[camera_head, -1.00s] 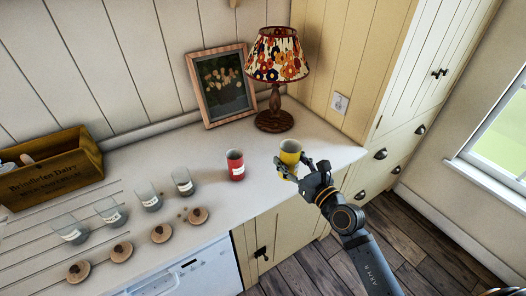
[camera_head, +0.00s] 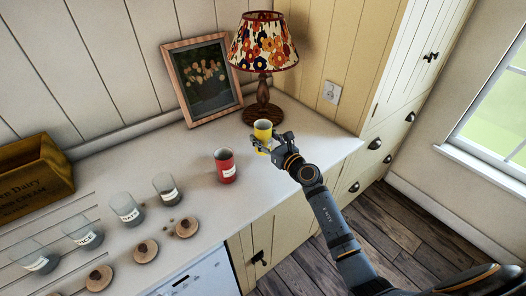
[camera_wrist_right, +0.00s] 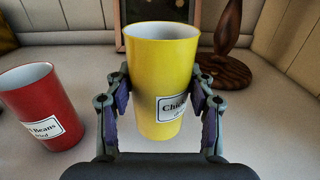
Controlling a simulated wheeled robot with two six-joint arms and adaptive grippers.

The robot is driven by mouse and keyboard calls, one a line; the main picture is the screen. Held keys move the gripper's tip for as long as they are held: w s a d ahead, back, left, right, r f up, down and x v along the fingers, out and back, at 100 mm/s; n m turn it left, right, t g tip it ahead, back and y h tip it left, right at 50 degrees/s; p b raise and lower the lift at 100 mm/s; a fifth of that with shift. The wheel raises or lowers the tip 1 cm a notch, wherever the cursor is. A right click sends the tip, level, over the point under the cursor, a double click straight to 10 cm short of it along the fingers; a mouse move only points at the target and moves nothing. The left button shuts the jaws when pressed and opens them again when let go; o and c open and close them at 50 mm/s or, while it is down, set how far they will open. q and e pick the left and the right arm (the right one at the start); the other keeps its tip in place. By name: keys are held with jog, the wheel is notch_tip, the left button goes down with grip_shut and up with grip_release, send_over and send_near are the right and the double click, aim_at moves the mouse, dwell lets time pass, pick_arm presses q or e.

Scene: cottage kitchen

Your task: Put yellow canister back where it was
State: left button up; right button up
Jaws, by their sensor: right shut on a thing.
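The yellow canister (camera_head: 263,130) is on the right part of the white counter (camera_head: 245,215), in front of the lamp. My right gripper (camera_head: 270,143) is shut on it from the front right. In the right wrist view the yellow canister (camera_wrist_right: 163,75) is upright and open-topped between the two fingers (camera_wrist_right: 162,100), with its label facing the camera at lower right. Whether its base touches the counter is hard to tell. My left gripper is not in view.
A red canister (camera_head: 225,166) stands left of the yellow one. A lamp (camera_head: 263,90) and a framed picture (camera_head: 202,78) stand behind. Several glass jars (camera_head: 126,209) and wooden lids (camera_head: 146,250) are at left, near a wooden crate (camera_head: 34,178). Counter to the right is clear.

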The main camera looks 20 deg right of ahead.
aim_at(263, 143)
jog(key=shift+w+f, duration=0.25)
jog(key=shift+f, duration=0.15)
jog(key=f+b, duration=0.1)
jog(key=f, duration=0.2)
jog(key=shift+w+b, duration=0.3)
jog(key=shift+b, duration=0.1)
jog(key=shift+f, duration=0.35)
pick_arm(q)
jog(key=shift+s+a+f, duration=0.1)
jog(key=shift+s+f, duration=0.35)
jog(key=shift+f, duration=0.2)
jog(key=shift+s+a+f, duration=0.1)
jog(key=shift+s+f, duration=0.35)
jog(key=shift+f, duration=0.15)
pick_arm(e)
jog(key=shift+f, duration=0.1)
jog(key=o, duration=1.3)
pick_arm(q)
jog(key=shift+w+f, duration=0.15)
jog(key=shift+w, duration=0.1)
